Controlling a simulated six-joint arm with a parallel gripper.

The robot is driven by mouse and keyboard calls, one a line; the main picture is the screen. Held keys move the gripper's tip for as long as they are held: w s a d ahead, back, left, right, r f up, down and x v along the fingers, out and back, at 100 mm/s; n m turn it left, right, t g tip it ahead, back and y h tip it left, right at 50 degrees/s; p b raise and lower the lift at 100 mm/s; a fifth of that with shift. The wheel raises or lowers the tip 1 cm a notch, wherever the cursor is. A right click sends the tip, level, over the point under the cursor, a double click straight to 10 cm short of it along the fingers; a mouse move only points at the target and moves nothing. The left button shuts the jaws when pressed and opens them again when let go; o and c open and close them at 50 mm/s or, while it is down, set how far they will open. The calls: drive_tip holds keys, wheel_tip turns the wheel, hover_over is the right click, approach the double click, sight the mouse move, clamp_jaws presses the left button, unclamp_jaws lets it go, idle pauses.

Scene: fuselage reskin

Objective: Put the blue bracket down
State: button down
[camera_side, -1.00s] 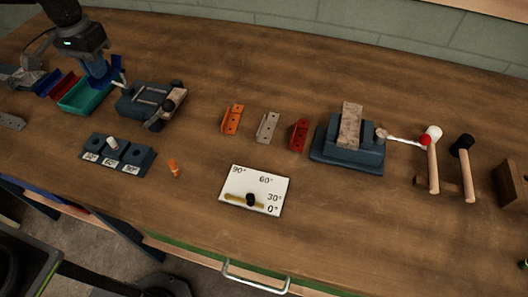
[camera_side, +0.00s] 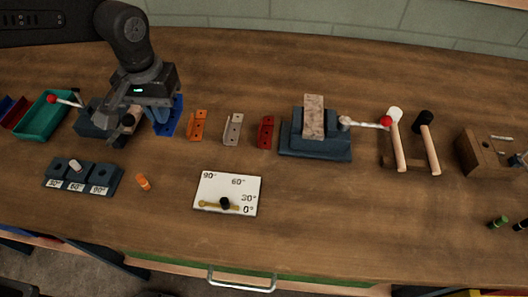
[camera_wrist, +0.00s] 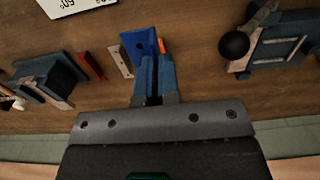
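The blue bracket (camera_side: 172,118) is at my gripper (camera_side: 158,105), at the left end of the row of brackets and just left of the orange bracket (camera_side: 196,125). In the wrist view the blue bracket (camera_wrist: 139,46) shows ahead of the fingertips. My gripper's blue fingers (camera_wrist: 153,75) are close together on one flange of it. The bracket is at or just above the table; I cannot tell whether it touches. My gripper partly hides its upper part in the side view.
To the right stand a grey bracket (camera_side: 232,130), a red bracket (camera_side: 265,132) and a blue vise-like block (camera_side: 316,147). A dark clamp fixture (camera_side: 95,125) is close on the left, beside a green tray (camera_side: 42,117). The angle board (camera_side: 228,193) lies in front.

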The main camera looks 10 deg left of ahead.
sight(180, 160)
drive_tip(key=shift+f, duration=6.4)
drive_tip(key=shift+f, duration=0.1)
drive_tip(key=c, duration=1.3)
unclamp_jaws()
drive_tip(key=shift+c, duration=0.2)
wheel_tip(180, 160, up, 12)
drive_tip(key=shift+r, duration=0.2)
